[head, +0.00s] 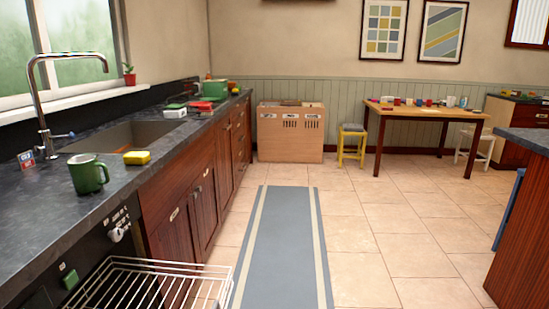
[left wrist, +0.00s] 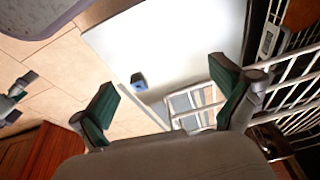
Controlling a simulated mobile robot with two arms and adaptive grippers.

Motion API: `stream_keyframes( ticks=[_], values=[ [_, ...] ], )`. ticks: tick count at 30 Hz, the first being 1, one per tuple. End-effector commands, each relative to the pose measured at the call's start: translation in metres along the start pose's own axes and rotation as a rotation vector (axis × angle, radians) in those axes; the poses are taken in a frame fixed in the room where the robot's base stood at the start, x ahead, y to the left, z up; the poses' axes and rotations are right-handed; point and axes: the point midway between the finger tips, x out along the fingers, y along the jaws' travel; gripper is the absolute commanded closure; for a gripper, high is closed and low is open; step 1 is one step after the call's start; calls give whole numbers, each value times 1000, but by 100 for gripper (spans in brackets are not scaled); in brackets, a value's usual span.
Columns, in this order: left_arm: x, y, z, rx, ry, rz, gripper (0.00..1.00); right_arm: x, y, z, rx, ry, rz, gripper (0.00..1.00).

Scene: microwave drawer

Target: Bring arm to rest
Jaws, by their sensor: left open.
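My left gripper (left wrist: 162,85) shows in the left wrist view with its two dark green padded fingers spread wide and nothing between them. A pale, flat panel (left wrist: 120,45) and white wire rack bars (left wrist: 290,72) lie beyond the fingers. In the head view the wire rack (head: 150,285) sticks out below the counter from a black-fronted appliance (head: 95,250). Neither gripper shows in the head view. A dark grey jointed piece (left wrist: 15,97) at the left edge of the wrist view looks like my right gripper; its opening is unclear.
A green mug (head: 87,176) and a yellow sponge (head: 137,157) stand on the dark counter (head: 40,225) near the sink (head: 125,135). A grey runner (head: 282,245) covers open floor. A wooden table (head: 425,112) is far back; a wooden cabinet side (head: 525,220) stands at right.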

Motion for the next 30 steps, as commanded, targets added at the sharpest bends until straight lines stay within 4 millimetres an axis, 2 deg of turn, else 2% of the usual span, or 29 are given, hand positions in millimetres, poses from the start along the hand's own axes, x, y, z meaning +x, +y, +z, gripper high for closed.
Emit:
stream_keyframes(
  ticks=[1, 11, 19, 21, 23, 30],
  values=[
    [15, 1, 3, 1, -10, 1, 0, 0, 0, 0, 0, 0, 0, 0],
    [108, 5, 30, 8, -47, 6, 0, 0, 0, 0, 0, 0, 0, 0],
    [179, 8, 72, 14, -82, 10, 0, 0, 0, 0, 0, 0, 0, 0],
    [172, 8, 78, 16, -90, 12, 0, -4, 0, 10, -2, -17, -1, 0],
    [175, 8, 87, 18, -97, 13, 0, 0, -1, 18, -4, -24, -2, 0],
    [174, 10, 139, 27, -138, 17, 0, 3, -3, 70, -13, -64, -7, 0]
  ],
)
